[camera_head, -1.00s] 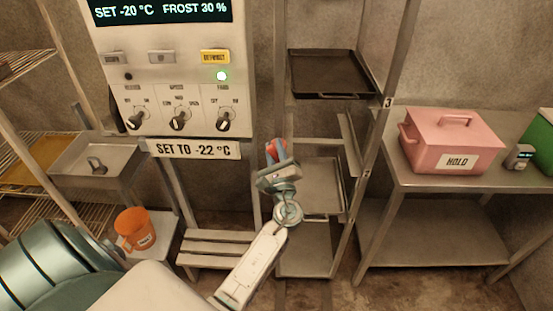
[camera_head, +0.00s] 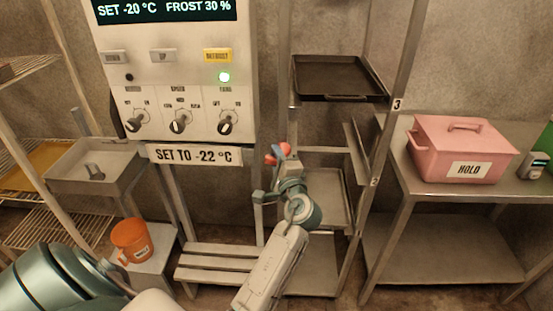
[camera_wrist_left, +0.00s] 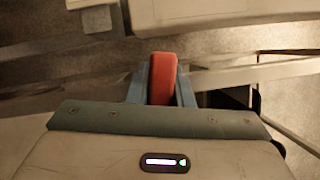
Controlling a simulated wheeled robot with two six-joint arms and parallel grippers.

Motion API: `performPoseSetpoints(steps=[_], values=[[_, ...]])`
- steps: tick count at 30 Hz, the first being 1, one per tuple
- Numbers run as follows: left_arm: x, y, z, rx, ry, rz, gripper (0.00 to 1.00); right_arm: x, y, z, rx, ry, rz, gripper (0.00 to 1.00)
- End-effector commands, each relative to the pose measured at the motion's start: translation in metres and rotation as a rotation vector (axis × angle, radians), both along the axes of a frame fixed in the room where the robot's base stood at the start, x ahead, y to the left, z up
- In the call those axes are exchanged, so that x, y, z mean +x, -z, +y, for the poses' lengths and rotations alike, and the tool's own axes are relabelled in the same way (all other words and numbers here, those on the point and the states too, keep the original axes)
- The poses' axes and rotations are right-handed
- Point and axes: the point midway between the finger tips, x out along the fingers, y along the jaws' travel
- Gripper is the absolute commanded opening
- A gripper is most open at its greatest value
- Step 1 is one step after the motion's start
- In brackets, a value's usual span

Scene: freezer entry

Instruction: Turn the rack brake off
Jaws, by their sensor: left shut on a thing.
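My left gripper (camera_head: 280,154) is beside the left upright of the tray rack (camera_head: 398,102), below the level of its dark upper tray. Its blue fingers are shut on a small red handle (camera_head: 285,149). In the left wrist view the red handle (camera_wrist_left: 162,78) stands between the two fingers of the left gripper (camera_wrist_left: 161,80). How the handle joins the rack is hidden, and no brake marking is legible. My right gripper is in neither view.
A control panel (camera_head: 180,85) with dials and a "SET TO -22 °C" sign (camera_head: 195,155) stands left of the gripper. A slatted bench (camera_head: 215,262) and orange mug (camera_head: 131,241) are below. A pink "HOLD" box (camera_head: 440,150) sits on a table at right.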

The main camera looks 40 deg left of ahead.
Motion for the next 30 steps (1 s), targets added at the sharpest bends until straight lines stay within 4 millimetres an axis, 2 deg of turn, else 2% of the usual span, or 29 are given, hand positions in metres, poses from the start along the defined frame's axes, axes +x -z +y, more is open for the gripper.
performPoseSetpoints(steps=[20,21,23,24,30], values=[[-0.0003,0.0020,0.0002,-0.055,0.000,-0.031,0.00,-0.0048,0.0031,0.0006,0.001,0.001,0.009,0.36],[-0.0003,0.0021,0.0002,-0.055,0.000,-0.031,0.26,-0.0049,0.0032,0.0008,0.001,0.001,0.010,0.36],[-0.0003,0.0020,0.0002,-0.053,0.000,-0.031,0.38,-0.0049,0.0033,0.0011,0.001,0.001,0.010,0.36],[-0.0003,0.0019,0.0001,-0.053,0.000,-0.031,0.42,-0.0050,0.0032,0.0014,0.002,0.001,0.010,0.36],[-0.0002,0.0014,0.0003,-0.052,0.000,-0.031,0.42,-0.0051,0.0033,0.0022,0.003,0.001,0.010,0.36]])
